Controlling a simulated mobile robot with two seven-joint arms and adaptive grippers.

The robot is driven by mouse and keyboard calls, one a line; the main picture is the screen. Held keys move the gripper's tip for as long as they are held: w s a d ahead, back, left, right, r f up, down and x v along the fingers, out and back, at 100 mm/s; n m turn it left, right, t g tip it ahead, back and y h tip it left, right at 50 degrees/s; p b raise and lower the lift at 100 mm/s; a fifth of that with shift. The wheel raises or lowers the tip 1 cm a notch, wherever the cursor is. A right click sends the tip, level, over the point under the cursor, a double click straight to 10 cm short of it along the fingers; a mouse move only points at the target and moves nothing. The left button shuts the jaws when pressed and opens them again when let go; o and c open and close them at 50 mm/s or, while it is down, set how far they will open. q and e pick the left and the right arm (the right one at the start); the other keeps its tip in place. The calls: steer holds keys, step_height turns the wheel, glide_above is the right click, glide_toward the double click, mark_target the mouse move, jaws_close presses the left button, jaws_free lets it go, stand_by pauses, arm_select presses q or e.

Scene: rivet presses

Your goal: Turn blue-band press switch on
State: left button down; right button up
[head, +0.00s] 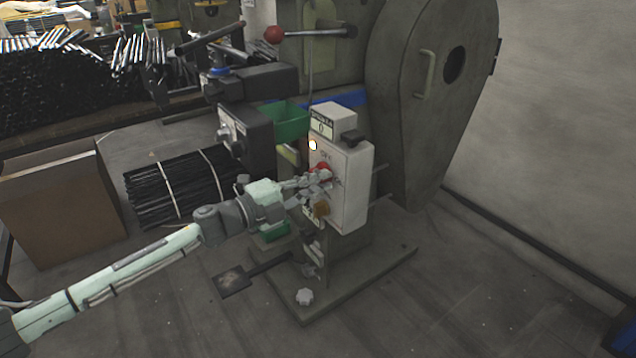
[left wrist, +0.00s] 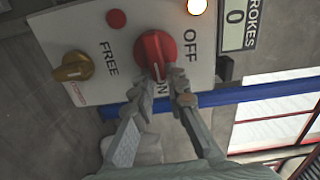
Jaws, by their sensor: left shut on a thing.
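The blue-band press (head: 340,100) stands in the head view with a white control box (head: 352,190) on its front. The red rotary switch (head: 322,168) is on that box, partly hidden by my gripper. My right gripper is not in view.
A lit lamp (left wrist: 197,6), a stroke counter (left wrist: 235,16) reading 0, a brass knob (left wrist: 73,67) marked FREE and a red button (left wrist: 116,18) are close by. A red-ball lever (head: 274,34) is above. Black rods (head: 180,190) lie left.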

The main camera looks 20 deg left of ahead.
arm_select(q)
steer(key=shift+m, duration=0.4)
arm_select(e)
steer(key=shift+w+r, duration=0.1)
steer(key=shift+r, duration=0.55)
arm_select(q)
steer(key=shift+f, duration=0.1)
steer(key=c, duration=1.5)
jaws_free()
steer(key=shift+c, duration=0.2)
steer(key=shift+s+a, duration=0.15)
steer(key=shift+s, duration=0.05)
steer(key=v, duration=1.1)
steer(key=shift+s+a, duration=0.2)
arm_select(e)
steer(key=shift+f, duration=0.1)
